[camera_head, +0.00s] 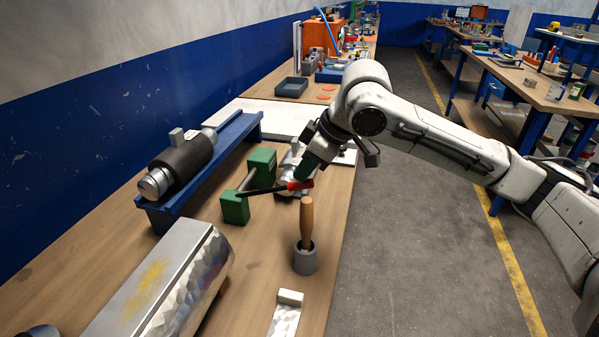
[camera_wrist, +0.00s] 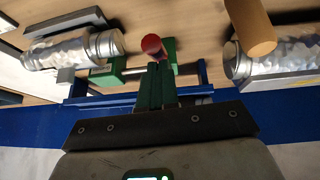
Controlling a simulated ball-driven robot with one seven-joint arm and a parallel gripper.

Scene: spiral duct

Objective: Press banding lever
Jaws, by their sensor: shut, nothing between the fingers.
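The banding lever is a dark rod with a red grip (camera_head: 300,184), reaching out from a tool with green blocks (camera_head: 235,207) on the bench. In the wrist view, the red grip's end (camera_wrist: 152,44) shows just beyond my fingertips. My gripper (camera_head: 306,172) is shut and empty, with its green fingers pointing down at the red grip. In the wrist view, the closed fingers (camera_wrist: 157,72) sit side by side below the grip's end. They look very close to the grip; I cannot tell whether they touch it.
A wooden-handled tool stands in a grey cup (camera_head: 305,260) close in front of the lever. A blue stand (camera_head: 215,163) holds a dark-banded cylinder (camera_head: 183,165) at left. A silver duct piece (camera_head: 170,285) lies at front left. The floor (camera_head: 410,270) right of the bench is clear.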

